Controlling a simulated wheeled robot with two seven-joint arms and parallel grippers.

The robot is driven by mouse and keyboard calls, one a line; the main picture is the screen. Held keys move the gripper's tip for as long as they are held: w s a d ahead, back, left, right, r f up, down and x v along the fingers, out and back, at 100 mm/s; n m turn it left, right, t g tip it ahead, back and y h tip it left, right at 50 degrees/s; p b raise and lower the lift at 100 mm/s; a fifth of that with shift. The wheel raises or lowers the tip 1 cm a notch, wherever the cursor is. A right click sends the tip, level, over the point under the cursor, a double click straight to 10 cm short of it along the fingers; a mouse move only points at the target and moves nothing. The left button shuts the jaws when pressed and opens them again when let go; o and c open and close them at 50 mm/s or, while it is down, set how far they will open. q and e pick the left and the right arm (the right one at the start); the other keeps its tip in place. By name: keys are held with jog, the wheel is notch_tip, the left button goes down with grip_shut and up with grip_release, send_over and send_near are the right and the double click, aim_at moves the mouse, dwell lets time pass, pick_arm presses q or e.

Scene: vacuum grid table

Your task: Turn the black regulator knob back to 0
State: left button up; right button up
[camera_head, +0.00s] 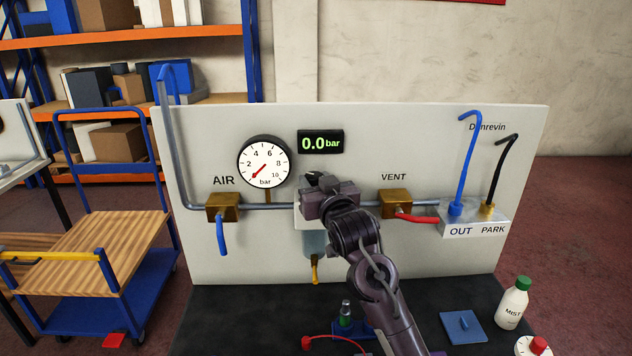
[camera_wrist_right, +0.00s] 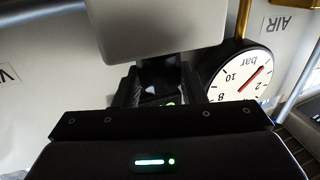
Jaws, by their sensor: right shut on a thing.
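The black regulator knob (camera_wrist_right: 160,66) shows in the wrist view below the grey regulator body (camera_wrist_right: 160,28), between the fingers of my right gripper (camera_wrist_right: 158,92). My right gripper is shut on it, and the fingers hide most of it. A small pale patch shows between the fingers. In the head view my right gripper (camera_head: 322,183) is at the middle of the panel and covers the knob and much of the regulator. The round gauge (camera_head: 264,162) has its red needle at the low end of the scale. The digital display (camera_head: 320,142) reads 0.0 bar. My left gripper is out of view.
The AIR valve (camera_head: 223,207) with a blue lever is left of the regulator. The VENT valve (camera_head: 395,203) with a red lever is right. Blue and black hoses stand at the OUT/PARK block (camera_head: 474,217).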

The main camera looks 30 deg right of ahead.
jog(key=n+y+p, duration=0.1)
jog(key=y, duration=0.1)
jog(key=n+y+p, duration=0.1)
jog(key=y+p, duration=0.1)
jog(key=d+n+y+p, duration=0.1)
jog(key=n+y+p, duration=0.1)
jog(key=shift+r+t+y, duration=0.3)
jog(key=shift+r, duration=0.05)
jog(key=n+y+p, duration=0.1)
jog(key=n+y, duration=0.1)
jog(key=shift+d+f+y, duration=0.1)
jog(key=shift+f+y, duration=0.05)
jog(key=shift+y, duration=0.25)
jog(key=shift+n+g+y, duration=0.4)
jog(key=shift+g+y, duration=0.1)
jog(key=shift+y, duration=0.2)
jog(key=shift+d+f+n+g+y, duration=0.15)
jog(key=shift+n+g+y, duration=0.35)
jog(key=shift+n+y, duration=0.5)
jog(key=shift+w+d+n+g+y+b, duration=0.15)
jog(key=shift+n+g+y+b, duration=1.3)
jog(key=shift+y, duration=0.75)
